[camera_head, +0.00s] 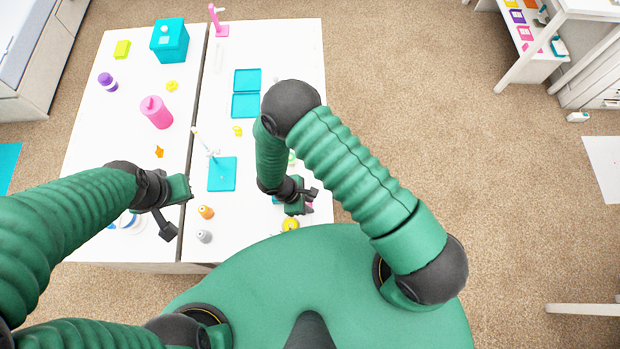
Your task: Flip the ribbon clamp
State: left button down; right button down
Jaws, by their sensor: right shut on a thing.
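My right gripper (304,202) is low over the right table, near its front edge. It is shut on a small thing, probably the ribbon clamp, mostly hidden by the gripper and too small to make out. A bit of pink shows beside the fingers; I cannot tell whether it is part of the held thing. My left gripper (180,209) is over the left table near the gap, its fingers spread wide and nothing between them.
A teal tray (222,175), an orange bottle (206,212), a grey bottle (204,236) and a yellow roll (290,225) are near the grippers. Farther back are a pink bottle (157,112), a teal box (169,42) and more teal trays (246,105). The right table's far part has free room.

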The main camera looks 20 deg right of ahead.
jog(key=shift+w+a+f, duration=0.15)
jog(key=shift+f, duration=0.05)
jog(key=shift+r+h, duration=0.15)
jog(key=shift+h, duration=0.15)
pick_arm(q)
jog(key=shift+s+f, duration=0.1)
jog(key=shift+f, duration=0.45)
jog(key=shift+d, duration=0.1)
pick_arm(e)
jog(key=c, duration=1.2)
grip_release()
jog(key=shift+c, duration=0.2)
pick_arm(q)
jog(key=shift+w, duration=0.2)
jog(key=b+x, duration=0.3)
jog(key=shift+s+f, duration=0.2)
jog(key=shift+s, duration=0.2)
pick_arm(e)
jog(key=v, duration=1.6)
jog(key=shift+w+a+r, duration=0.2)
jog(key=shift+r, duration=0.1)
